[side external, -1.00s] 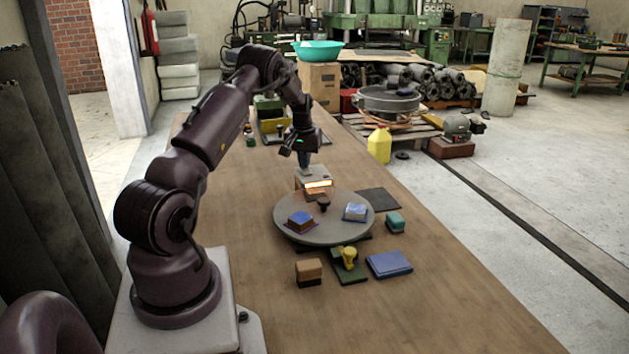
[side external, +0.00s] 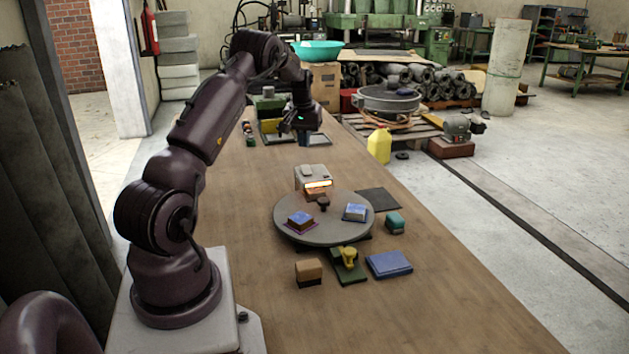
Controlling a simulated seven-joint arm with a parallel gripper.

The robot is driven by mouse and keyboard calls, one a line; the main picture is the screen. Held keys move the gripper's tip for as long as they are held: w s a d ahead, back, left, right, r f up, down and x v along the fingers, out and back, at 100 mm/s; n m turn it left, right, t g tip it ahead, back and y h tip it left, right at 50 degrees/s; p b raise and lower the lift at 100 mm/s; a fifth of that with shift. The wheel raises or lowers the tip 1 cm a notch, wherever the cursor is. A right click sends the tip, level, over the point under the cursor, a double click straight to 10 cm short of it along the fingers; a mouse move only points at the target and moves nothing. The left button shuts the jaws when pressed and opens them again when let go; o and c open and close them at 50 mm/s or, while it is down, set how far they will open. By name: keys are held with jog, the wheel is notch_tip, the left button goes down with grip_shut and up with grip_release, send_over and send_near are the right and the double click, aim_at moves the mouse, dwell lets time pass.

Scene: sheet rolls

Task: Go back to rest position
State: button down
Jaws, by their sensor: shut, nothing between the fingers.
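My gripper (side external: 304,139) is at the end of the raised arm, above the table (side external: 420,290) and behind the grey round plate. It points down and is shut with nothing held. Its fingertips are small and dark here. Below and in front of it stands a small grey box with a glowing orange front (side external: 313,178), apart from the fingers.
The round plate (side external: 287,229) bears several small blocks, with blue tops on two. A tray (side external: 266,138) lies behind. The table's right front is bare.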

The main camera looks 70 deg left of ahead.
jog(key=shift+r, duration=0.3)
jog(key=shift+s+d+f+g+h, duration=0.4)
jog(key=shift+s+d+f, duration=0.55)
jog(key=shift+d, duration=0.1)
jog(key=d+r+m, duration=0.1)
jog(key=d+r, duration=0.3)
jog(key=d, duration=0.4)
jog(key=w+d+r+m+t, duration=0.15)
jog(key=d+r, duration=0.25)
jog(key=d, duration=0.4)
jog(key=s+d+r+m, duration=0.1)
jog(key=d+r+m, duration=0.1)
jog(key=d+r, duration=0.35)
jog(key=s+d+r+m+t, duration=0.2)
jog(key=s+d, duration=0.3)
jog(key=d, duration=0.6)
jog(key=s+d+r+m+t, duration=0.2)
jog(key=s+d+m, duration=0.3)
jog(key=d, duration=0.7)
jog(key=shift+d+r+h, duration=0.25)
jog(key=shift+r+h, duration=0.15)
jog(key=shift+r, duration=0.05)
jog(key=shift+a+m, duration=0.1)
jog(key=shift+m, duration=0.15)
